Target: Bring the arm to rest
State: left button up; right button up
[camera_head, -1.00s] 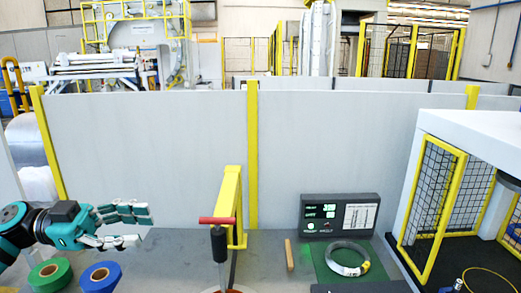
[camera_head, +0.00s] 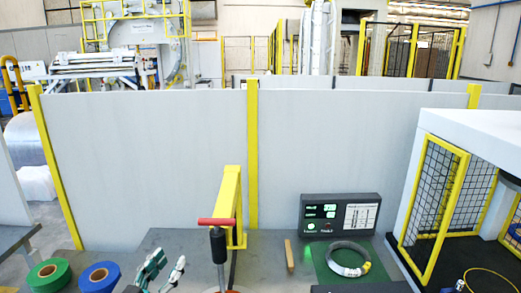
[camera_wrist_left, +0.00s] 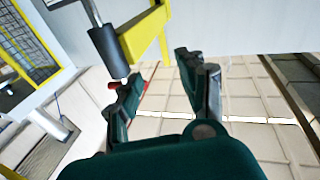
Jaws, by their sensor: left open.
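My left gripper (camera_head: 160,268) is at the bottom edge of the head view, with only its teal and grey fingers showing. It is open and empty, to the right of the blue tape roll. In the left wrist view its two fingers (camera_wrist_left: 163,95) stand apart with nothing between them. The rest of the left arm is out of the head view. My right gripper is not in view.
A green roll (camera_head: 50,273) and a blue roll (camera_head: 98,277) lie at left. A yellow post (camera_head: 230,200) and a red-handled tool (camera_head: 218,232) stand right of the gripper. A metal coil (camera_head: 348,260) lies on a green mat before a display (camera_head: 339,216).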

pick_arm(q)
jog(key=s+a+f+n+g+y, duration=0.1)
jog(key=s+f+g+y, duration=0.1)
jog(key=s+f+g, duration=0.35)
jog(key=s+a+f+n+g+y, duration=0.1)
jog(key=s+f+g+y, duration=0.15)
jog(key=s+f, duration=0.55)
jog(key=s+d+f+m+g, duration=0.2)
jog(key=s+f+g, duration=0.5)
jog(key=s+f, duration=0.65)
jog(key=s+f+g+b, duration=0.1)
jog(key=s+f+b, duration=0.15)
jog(key=f, duration=1.25)
jog(key=s+f+g+b, duration=0.1)
jog(key=f+b, duration=0.3)
jog(key=f, duration=1.1)
jog(key=s+a+f+b, duration=0.3)
jog(key=s+f, duration=1.3)
jog(key=f, duration=0.3)
jog(key=shift+s+a+g, duration=0.2)
jog(key=shift+g, duration=0.2)
